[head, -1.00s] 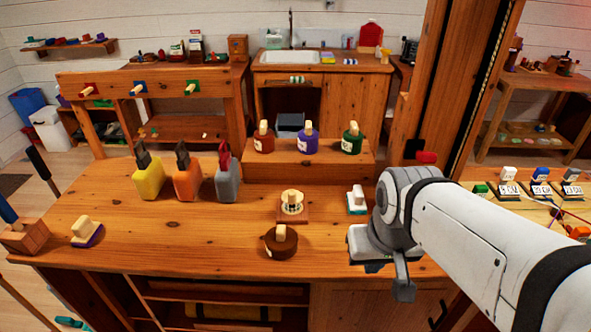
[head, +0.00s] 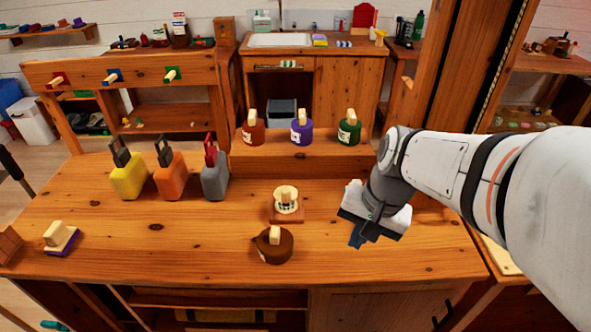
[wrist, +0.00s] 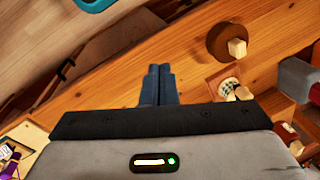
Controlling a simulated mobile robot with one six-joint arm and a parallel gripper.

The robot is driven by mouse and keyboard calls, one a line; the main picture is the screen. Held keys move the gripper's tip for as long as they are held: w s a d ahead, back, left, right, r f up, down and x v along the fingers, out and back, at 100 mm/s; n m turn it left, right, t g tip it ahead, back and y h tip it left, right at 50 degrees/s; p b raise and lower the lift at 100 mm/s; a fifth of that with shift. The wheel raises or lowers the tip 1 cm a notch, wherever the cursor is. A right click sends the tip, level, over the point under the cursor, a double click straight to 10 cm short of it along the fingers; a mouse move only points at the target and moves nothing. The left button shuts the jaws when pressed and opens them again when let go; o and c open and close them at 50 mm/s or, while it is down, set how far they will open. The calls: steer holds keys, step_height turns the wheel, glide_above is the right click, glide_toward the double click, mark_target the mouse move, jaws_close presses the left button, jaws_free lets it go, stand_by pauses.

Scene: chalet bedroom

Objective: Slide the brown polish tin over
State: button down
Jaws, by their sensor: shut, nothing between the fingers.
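The brown polish tin (head: 273,247) is a round, dark brown tin with a light wooden knob on top. It sits on the wooden bench top near the front edge, and it also shows in the wrist view (wrist: 222,42). My gripper (head: 358,238) is shut and empty, to the right of the tin and apart from it. Its blue-grey fingertips (wrist: 157,80) are together in the wrist view. Whether they touch the bench top, I cannot tell.
A cream tin on a square wooden base (head: 285,203) stands just behind the brown tin. Yellow (head: 128,176), orange (head: 169,178) and grey (head: 215,176) bottles stand at left. A purple-edged brush (head: 61,238) lies far left. The bench (head: 170,250) is clear left of the tin.

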mark_target(293, 250)
steer(key=w+f+m+y+b, duration=0.1)
steer(key=w+f+m+y, duration=0.1)
steer(key=w+f+m, duration=0.1)
steer(key=w+a+f+m+y+b, duration=0.1)
steer(key=w+f+m+y+b, duration=0.1)
steer(key=w+f+m, duration=0.2)
steer(key=w+f+m+y+b, duration=0.2)
steer(key=w+f+m, duration=0.2)
steer(key=m, duration=0.2)
steer(key=shift+w+a+g+y, duration=0.35)
steer(key=shift+g+y, duration=0.05)
steer(key=shift+a+f, duration=0.15)
steer(key=shift+a, duration=0.05)
steer(key=b+x, duration=0.1)
steer(key=x, duration=0.8)
steer(key=shift+a+b, duration=0.1)
steer(key=shift+b, duration=0.25)
steer(key=shift+w, duration=0.1)
